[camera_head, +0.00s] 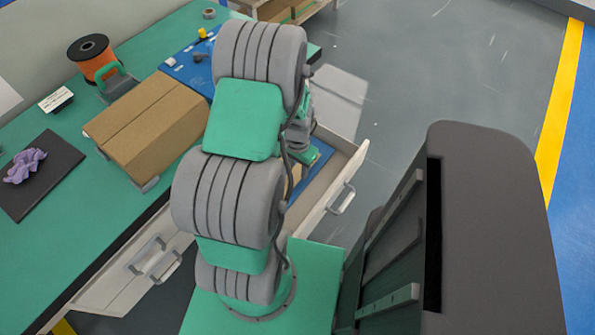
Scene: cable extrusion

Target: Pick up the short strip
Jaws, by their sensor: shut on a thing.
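I cannot make out the short strip in the head view. My arm rises through the middle of the picture, and its grey and green wrist end shows over the open drawer (349,165). My gripper's jaws are hidden behind the arm links and wrist, so neither the fingertips nor anything between them shows. A blue surface shows inside the drawer beside the wrist, and much of the drawer is covered by my arm.
A closed cardboard box (148,118) stands on the green bench (60,245). Grey floor is clear beyond the drawer.

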